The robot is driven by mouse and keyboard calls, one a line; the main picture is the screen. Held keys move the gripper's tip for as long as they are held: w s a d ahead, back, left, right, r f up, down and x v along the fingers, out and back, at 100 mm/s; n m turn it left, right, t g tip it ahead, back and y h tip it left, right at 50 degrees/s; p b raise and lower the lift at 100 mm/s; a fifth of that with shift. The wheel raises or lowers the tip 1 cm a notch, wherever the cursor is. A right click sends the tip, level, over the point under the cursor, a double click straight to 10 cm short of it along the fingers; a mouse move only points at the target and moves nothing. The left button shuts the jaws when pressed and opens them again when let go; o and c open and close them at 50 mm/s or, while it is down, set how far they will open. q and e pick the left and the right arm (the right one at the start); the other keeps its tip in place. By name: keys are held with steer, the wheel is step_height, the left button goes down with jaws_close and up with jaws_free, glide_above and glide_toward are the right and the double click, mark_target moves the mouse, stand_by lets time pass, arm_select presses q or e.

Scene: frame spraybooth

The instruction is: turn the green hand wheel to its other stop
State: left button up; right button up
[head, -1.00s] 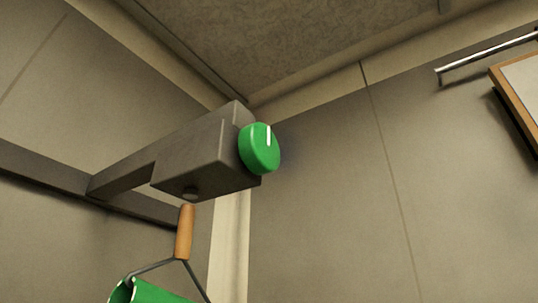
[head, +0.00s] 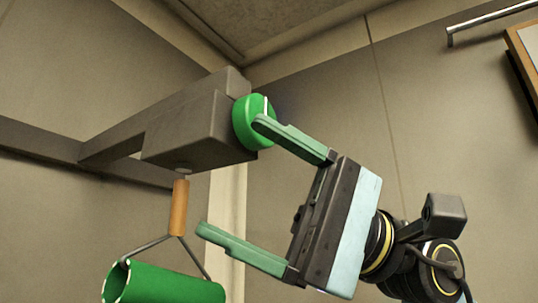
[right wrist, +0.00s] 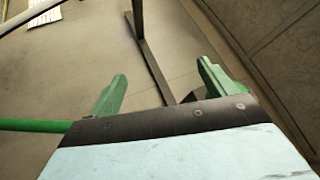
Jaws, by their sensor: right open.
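The green hand wheel (head: 245,124) sits on the end of a grey box-shaped arm (head: 190,128) in the head view. A white mark shows near its upper right edge. My right gripper (head: 232,176) comes in from the lower right with its jaws wide apart and nothing between them. Its upper fingertip overlaps the wheel's right side in the picture; I cannot tell if it touches. Its lower finger is well below the wheel. Both fingers show in the right wrist view (right wrist: 161,78), where I cannot make out the wheel. My left gripper is not in view.
A wooden handle (head: 179,208) on a wire frame hangs below the grey arm, with a green cylinder (head: 165,285) under it, near the lower finger. A metal rail (head: 495,20) and a framed board (head: 526,45) are on the right wall.

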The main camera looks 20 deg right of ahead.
steer(key=s+d+r+n+t+h, duration=0.6)
steer(key=d+r+t+h, duration=0.45)
steer(key=t, duration=0.55)
steer(key=w+a+f+h+p, duration=0.1)
steer(key=w+a+p, duration=0.1)
steer(key=w+a, duration=0.6)
steer(key=w, duration=0.3)
steer(key=c, duration=1)
steer(key=shift+o, duration=0.2)
